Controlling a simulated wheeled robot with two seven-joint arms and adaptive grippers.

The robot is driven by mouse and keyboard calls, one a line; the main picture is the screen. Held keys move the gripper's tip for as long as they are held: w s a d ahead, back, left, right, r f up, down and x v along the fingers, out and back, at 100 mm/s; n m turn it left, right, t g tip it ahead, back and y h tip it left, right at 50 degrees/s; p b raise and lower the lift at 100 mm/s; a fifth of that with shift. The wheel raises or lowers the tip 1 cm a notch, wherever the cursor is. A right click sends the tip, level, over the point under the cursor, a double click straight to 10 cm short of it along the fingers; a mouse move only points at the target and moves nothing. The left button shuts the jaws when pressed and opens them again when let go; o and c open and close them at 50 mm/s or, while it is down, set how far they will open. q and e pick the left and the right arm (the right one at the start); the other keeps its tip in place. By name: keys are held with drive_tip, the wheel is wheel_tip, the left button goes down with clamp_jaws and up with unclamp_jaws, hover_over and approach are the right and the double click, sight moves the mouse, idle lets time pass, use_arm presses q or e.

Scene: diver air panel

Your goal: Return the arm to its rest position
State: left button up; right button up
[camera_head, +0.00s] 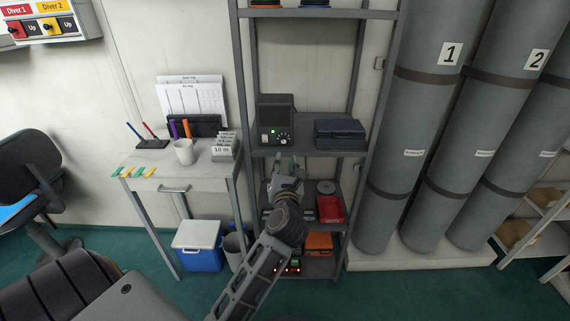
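My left arm (257,272) reaches in from the bottom middle, up toward the grey metal shelf rack (242,75). My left gripper (288,162) is at its end, in front of the rack just below the shelf that holds a dark radio-like unit (275,113). Its two fingertips look apart, with nothing seen between them. The arm and gripper hide part of the lower shelves. My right gripper is not in view.
A small grey table (150,182) with a white mug (184,152) stands left of the rack. A blue-and-white cooler (198,247) is under it. Tall grey cylinders (428,120) stand to the right. A dark chair (30,170) is at far left. Green floor shows between.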

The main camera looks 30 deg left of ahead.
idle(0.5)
